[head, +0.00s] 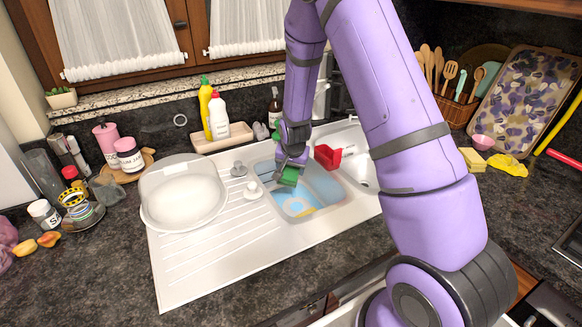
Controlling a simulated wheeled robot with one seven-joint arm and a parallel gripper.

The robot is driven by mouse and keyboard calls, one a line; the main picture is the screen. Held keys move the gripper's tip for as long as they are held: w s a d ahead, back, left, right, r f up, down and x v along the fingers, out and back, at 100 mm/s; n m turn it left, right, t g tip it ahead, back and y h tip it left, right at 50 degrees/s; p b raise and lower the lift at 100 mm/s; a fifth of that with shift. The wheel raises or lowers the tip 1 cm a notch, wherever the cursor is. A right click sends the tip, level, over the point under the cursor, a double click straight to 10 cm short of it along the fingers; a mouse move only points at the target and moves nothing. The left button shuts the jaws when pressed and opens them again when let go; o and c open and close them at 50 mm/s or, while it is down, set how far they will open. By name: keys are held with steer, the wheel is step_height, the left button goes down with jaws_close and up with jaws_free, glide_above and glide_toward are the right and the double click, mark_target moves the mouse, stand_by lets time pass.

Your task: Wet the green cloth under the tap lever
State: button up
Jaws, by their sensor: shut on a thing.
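My gripper (290,168) reaches down over the left basin of the white sink (185,262). It is shut on the green cloth (289,175), which shows between and below the fingers above the basin. The basin (322,188) holds something light blue with a yellow patch at its bottom. A tap (322,98) stands partly hidden behind my arm at the back of the sink. I cannot make out its lever or whether water runs.
A red holder (327,156) sits at the basin's back edge. Yellow and white bottles (218,115) stand in a tray behind. A yellow cloth (508,165) and sponge (472,160) lie at right.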

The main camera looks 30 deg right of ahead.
mark_target(292, 182)
steer(key=shift+s, duration=0.1)
steer(key=shift+s+a, duration=0.6)
steer(key=shift+s, duration=0.55)
steer(key=shift+s+a, duration=0.6)
steer(key=shift+s, duration=0.6)
steer(key=shift+s+a, duration=0.6)
steer(key=shift+s, duration=0.55)
steer(key=s+a+r, duration=0.2)
steer(key=s+r, duration=0.2)
steer(key=shift+s, duration=0.25)
steer(key=shift+a, duration=0.1)
